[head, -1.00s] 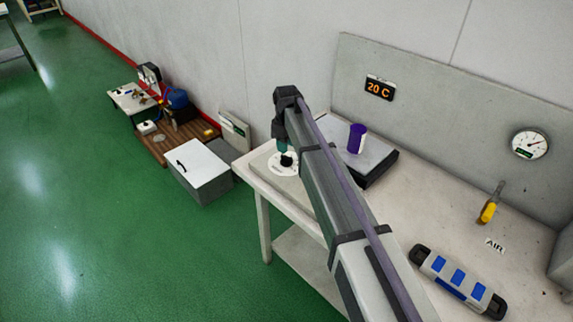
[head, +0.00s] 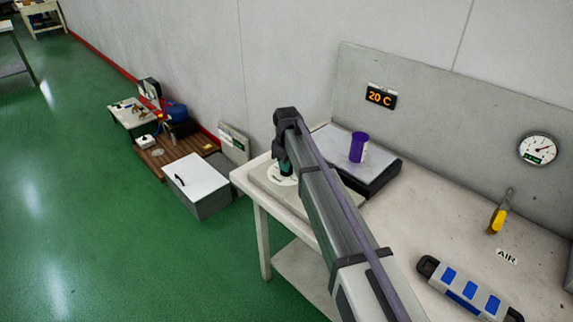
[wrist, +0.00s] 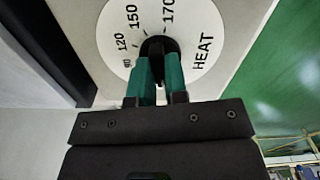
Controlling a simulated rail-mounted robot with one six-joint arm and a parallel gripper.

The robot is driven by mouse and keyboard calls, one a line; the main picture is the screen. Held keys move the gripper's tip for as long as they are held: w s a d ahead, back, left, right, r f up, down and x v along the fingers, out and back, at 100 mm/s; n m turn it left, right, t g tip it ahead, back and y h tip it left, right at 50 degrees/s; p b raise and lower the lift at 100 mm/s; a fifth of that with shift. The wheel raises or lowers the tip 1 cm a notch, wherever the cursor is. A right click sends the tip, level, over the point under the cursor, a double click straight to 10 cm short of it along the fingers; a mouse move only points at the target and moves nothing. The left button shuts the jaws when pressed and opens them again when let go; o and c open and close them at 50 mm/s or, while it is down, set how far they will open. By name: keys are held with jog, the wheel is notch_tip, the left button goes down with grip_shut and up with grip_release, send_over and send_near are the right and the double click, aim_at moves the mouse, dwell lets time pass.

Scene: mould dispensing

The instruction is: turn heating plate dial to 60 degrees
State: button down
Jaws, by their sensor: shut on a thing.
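The heating plate dial is a black knob (wrist: 158,46) on a white round scale (wrist: 115,45) marked 120, 150, 170 and HEAT in the wrist view. My gripper (wrist: 160,72) is shut on the knob with its two green fingers, which hide part of it. The knob's pointer position cannot be made out. In the head view my gripper (head: 286,168) is over the scale (head: 281,181) at the table's left end, and my arm hides part of it. The display (head: 381,96) on the back panel reads 20 C.
A purple cup (head: 358,148) stands on the dark-sided plate (head: 385,172) right of my gripper. A yellow-handled tool (head: 497,219), a pressure gauge (head: 537,149) and a grey-blue device (head: 466,290) are further right. A white box (head: 197,175) stands on the floor at left.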

jog(key=shift+m, duration=0.4)
jog(key=m, duration=0.3)
jog(key=shift+m, duration=2)
jog(key=c, duration=1.1)
grip_release()
jog(key=shift+c, duration=0.2)
